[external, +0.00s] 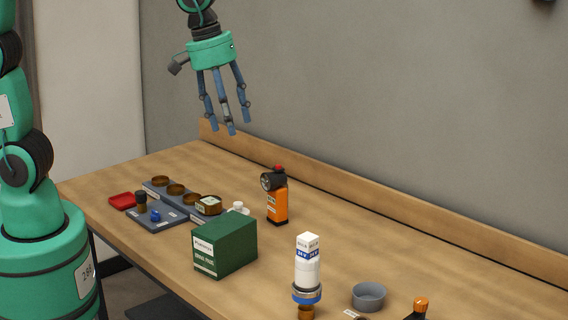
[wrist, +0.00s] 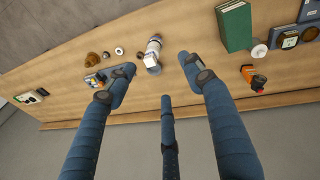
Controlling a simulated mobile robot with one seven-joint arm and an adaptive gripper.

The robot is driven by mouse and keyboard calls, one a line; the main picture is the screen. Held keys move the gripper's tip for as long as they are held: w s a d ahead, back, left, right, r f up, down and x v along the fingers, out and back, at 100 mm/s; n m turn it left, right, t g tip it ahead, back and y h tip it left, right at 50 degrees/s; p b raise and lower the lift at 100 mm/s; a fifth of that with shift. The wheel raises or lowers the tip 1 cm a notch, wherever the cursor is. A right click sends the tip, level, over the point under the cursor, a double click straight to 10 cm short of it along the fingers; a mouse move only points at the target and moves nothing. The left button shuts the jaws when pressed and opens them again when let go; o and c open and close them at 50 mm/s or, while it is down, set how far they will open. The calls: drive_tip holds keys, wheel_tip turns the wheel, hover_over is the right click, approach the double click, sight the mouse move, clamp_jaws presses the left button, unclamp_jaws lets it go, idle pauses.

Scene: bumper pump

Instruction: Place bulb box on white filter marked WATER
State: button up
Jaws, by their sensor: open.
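A small white box with blue print (external: 308,244), which looks like the bulb box, stands upright on a white cylinder (external: 307,275), which looks like the filter. The filter has a blue ring at its lower end, and I cannot read a WATER mark. The wrist view also shows the box (wrist: 151,63) and the filter (wrist: 154,46) in line, beyond my fingertips. My gripper (external: 228,122) is open and empty, high above the bench and up and left of the box in the external view. Its three spread fingers (wrist: 160,76) touch nothing.
A green box (external: 225,246) and an orange lamp (external: 277,205) stand left of the filter. A grey bowl (external: 369,298) and an orange-capped item (external: 419,307) are to its right. Grey trays with round parts (external: 157,217) lie at the far left. A wooden ledge (external: 400,228) runs along the back.

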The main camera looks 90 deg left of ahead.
drive_tip(key=s+r+m+t, duration=0.3)
drive_tip(key=s+m, duration=1)
drive_tip(key=s, duration=0.9)
drive_tip(key=shift+s+d+r+m, duration=0.2)
drive_tip(key=shift+d+r+m, duration=0.1)
drive_tip(key=shift+r+m, duration=0.1)
drive_tip(key=shift+f, duration=0.15)
wheel_tip(320, 180, down, 11)
drive_tip(key=b, duration=1.1)
drive_tip(key=shift+f+b, duration=0.2)
drive_tip(key=shift+b, duration=0.15)
